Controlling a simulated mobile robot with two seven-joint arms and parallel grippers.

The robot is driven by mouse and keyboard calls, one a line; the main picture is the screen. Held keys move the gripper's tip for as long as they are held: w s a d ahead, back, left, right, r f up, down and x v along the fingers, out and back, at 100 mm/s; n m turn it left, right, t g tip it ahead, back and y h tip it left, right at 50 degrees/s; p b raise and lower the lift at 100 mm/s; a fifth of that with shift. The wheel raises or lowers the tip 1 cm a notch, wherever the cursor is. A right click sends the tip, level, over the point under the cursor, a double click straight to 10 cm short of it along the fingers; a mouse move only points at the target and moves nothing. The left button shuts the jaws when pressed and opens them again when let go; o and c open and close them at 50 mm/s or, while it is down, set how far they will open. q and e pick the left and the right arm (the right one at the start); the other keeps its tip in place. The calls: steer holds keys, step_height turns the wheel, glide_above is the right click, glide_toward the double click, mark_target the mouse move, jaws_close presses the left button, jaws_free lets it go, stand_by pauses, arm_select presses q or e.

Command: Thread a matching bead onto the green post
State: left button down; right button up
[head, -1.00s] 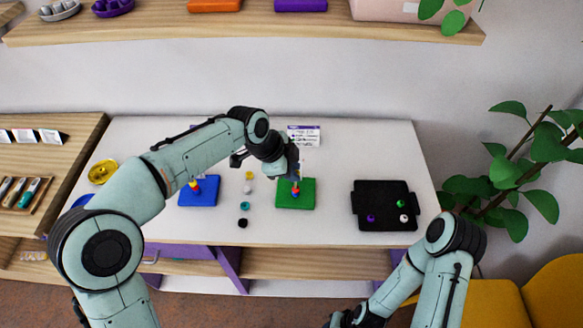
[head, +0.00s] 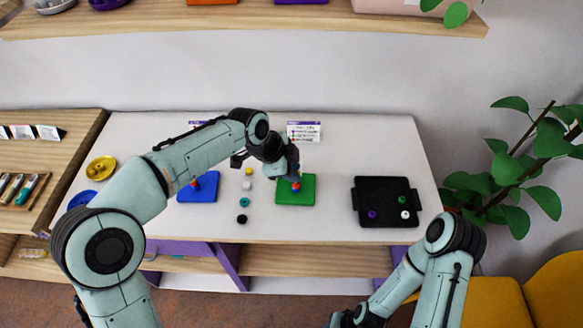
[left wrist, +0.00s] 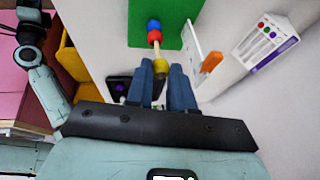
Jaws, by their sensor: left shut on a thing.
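The green board (head: 283,198) lies on the white table. Its wooden post (left wrist: 156,50) holds a blue bead (left wrist: 153,24) at the base and a red bead (left wrist: 154,35) on it, shown in the left wrist view. My left gripper (head: 293,172) is over this post, shut on a yellow bead (left wrist: 161,66). The yellow bead is at the post's free end, above the red bead with bare post between. I cannot tell whether it is around the tip. My right gripper (head: 345,319) is low at the bottom edge, its fingers unclear.
Loose yellow (head: 249,171), white (head: 247,185), teal (head: 244,202) and black (head: 242,219) beads stand in a column left of the green board. A blue board (head: 207,194) is further left. A black tray (head: 386,188) with several beads is right. A card (head: 303,131) stands behind.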

arm_select(q)
steer(key=c, duration=0.9)
jaws_free()
steer(key=p+v, duration=0.1)
steer(key=v, duration=1.2)
steer(key=shift+r, duration=0.25)
